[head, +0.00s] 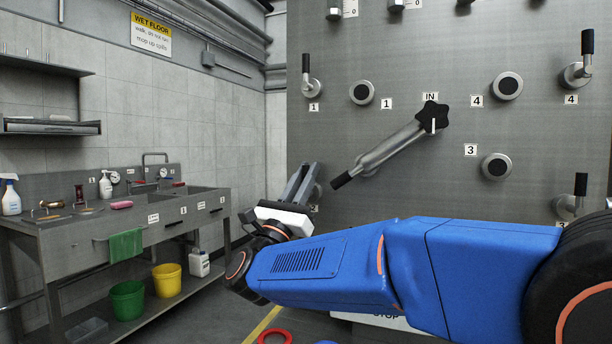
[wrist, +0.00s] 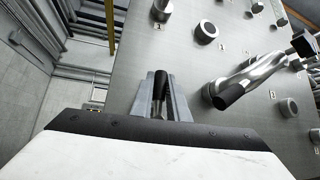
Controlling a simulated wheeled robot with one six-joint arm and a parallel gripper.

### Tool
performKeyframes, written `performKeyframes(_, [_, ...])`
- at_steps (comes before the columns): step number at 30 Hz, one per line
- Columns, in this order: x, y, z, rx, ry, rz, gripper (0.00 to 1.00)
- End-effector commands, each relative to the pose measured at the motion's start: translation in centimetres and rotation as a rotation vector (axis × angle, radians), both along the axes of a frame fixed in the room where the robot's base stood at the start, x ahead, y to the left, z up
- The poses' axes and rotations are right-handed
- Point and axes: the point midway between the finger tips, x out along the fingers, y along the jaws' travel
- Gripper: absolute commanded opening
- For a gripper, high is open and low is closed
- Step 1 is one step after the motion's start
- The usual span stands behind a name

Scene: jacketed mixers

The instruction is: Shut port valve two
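My gripper (head: 303,170) is in front of the lower left of the grey panel, at the small valve below the one marked 1. In the wrist view, a dark-tipped metal handle (wrist: 160,90) stands lengthwise between the two fingers of my gripper (wrist: 162,85). The fingers look apart, with a narrow gap beside the handle; I see no clear grip on it. The valve's base is hidden.
A large slanted lever (head: 392,150) marked IN lies just right of my gripper; its black end (wrist: 230,95) is close in the wrist view. Valve 1 (head: 311,84) is above, its handle upright. A sink bench (head: 70,235) stands at left.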

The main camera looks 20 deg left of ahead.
Motion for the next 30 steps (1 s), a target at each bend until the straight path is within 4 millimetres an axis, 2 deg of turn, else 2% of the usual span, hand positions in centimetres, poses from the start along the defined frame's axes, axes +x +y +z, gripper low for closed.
performKeyframes(1, [0.1, 0.0, -0.1, 0.0, 0.002, -0.001, 0.26])
performKeyframes(2, [0.1, 0.0, -0.1, 0.0, 0.001, -0.001, 0.32])
performKeyframes(14, [-0.3, 0.1, -0.4, -0.001, 0.0, 0.0, 0.32])
performKeyframes(20, [-2.2, 0.7, -2.4, -0.002, 0.002, 0.001, 0.32])
performKeyframes(30, [-6.9, 2.1, -7.2, -0.002, 0.002, 0.002, 0.32])
